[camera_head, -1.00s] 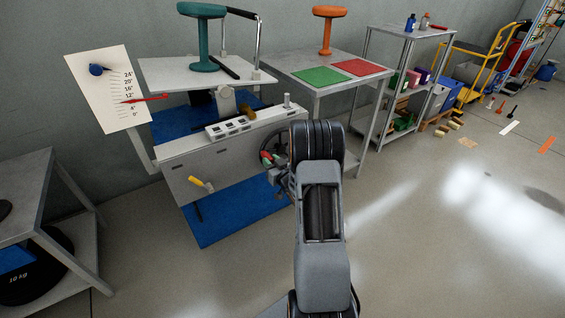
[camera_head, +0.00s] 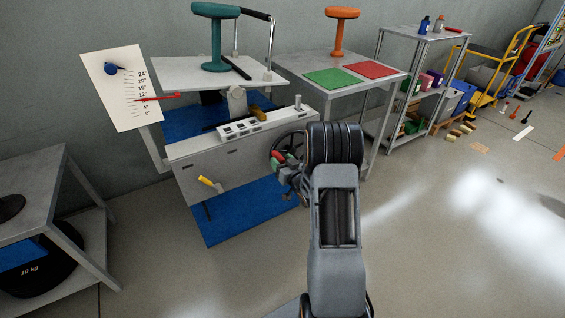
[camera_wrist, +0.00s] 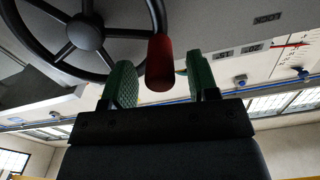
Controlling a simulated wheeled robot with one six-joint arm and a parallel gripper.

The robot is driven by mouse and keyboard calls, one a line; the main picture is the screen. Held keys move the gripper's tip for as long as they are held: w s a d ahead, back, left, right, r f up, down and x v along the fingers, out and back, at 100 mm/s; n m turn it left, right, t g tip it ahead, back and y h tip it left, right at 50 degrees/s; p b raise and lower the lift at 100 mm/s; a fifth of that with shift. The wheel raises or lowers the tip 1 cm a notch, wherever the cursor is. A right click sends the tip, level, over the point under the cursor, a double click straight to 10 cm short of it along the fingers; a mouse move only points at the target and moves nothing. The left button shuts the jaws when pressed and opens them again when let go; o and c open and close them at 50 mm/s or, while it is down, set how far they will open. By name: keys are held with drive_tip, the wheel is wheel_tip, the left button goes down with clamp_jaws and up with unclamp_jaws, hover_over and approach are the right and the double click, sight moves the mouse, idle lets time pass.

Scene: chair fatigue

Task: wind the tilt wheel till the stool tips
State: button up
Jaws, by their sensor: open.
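The teal stool (camera_head: 215,38) stands upright on the pale tilt plate (camera_head: 172,74) of the test bench. The black tilt wheel (camera_head: 276,143) is on the bench's right end; it also fills the upper left of the wrist view (camera_wrist: 86,31). Its red handle (camera_wrist: 160,64) points down between the two green finger pads of my gripper (camera_wrist: 161,83). My gripper is open, with a gap showing beside the handle, so it is not clamped.
A yellow-handled lever (camera_head: 209,184) is on the bench front. An orange stool (camera_head: 339,32) stands on a table with green (camera_head: 331,79) and red mats at right. A grey shelf (camera_head: 410,37) is beyond. A weight table (camera_head: 35,178) is at lower left.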

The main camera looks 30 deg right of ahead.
drive_tip(key=shift+s, duration=0.1)
drive_tip(key=s+p, duration=0.1)
drive_tip(key=s, duration=1.2)
drive_tip(key=shift+s+d, duration=0.2)
drive_tip(key=shift+s, duration=0.15)
drive_tip(key=s+d+f+m+g+h+p, duration=0.1)
drive_tip(key=s+d+f+g+h, duration=0.25)
drive_tip(key=f+g, duration=0.5)
drive_tip(key=s+a+r+g+y+p, duration=0.1)
drive_tip(key=a+r+p, duration=0.6)
drive_tip(key=r, duration=0.8)
drive_tip(key=s+a+r+n+g+y+p, duration=0.1)
drive_tip(key=s+a+r+g+p, duration=0.2)
drive_tip(key=r, duration=1.2)
drive_tip(key=s+a+r+n+g+y+p, duration=0.1)
drive_tip(key=s+a+r+p, duration=0.4)
drive_tip(key=a+r+p, duration=0.7)
wheel_tip(320, 180, up, 3)
drive_tip(key=shift+s+a+r+g+p, duration=0.25)
drive_tip(key=shift+g+p, duration=0.2)
drive_tip(key=shift+p, duration=0.25)
